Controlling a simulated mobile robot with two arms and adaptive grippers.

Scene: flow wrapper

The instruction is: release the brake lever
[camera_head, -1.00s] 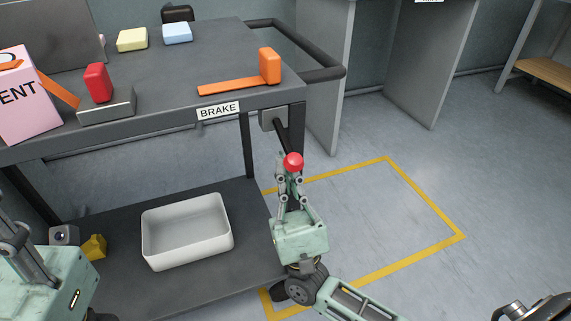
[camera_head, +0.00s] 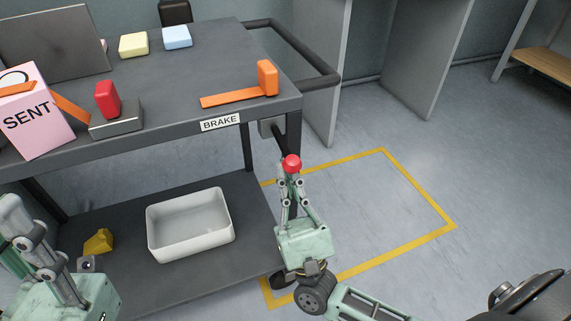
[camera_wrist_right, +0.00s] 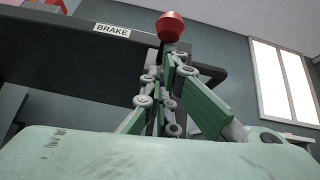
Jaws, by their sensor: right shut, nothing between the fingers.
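The brake lever is a dark bar with a red ball knob (camera_head: 292,163), hanging from a grey housing (camera_head: 270,127) beneath the BRAKE label (camera_head: 220,122) at the cart's right corner. My right gripper (camera_head: 290,180) points up from below with its fingers together, right at the knob. In the right wrist view the red knob (camera_wrist_right: 170,27) sits just beyond the closed fingertips (camera_wrist_right: 170,50); I cannot tell whether they touch it. My left gripper (camera_head: 15,215) is at the lower left, away from the lever, partly cut off by the frame edge.
The dark cart (camera_head: 180,80) carries a pink box (camera_head: 35,125), a red block on a grey base (camera_head: 117,120) and an orange piece (camera_head: 235,97). A white bin (camera_head: 190,250) stands on its lower shelf. A yellow floor outline (camera_head: 420,190) encloses clear floor at right.

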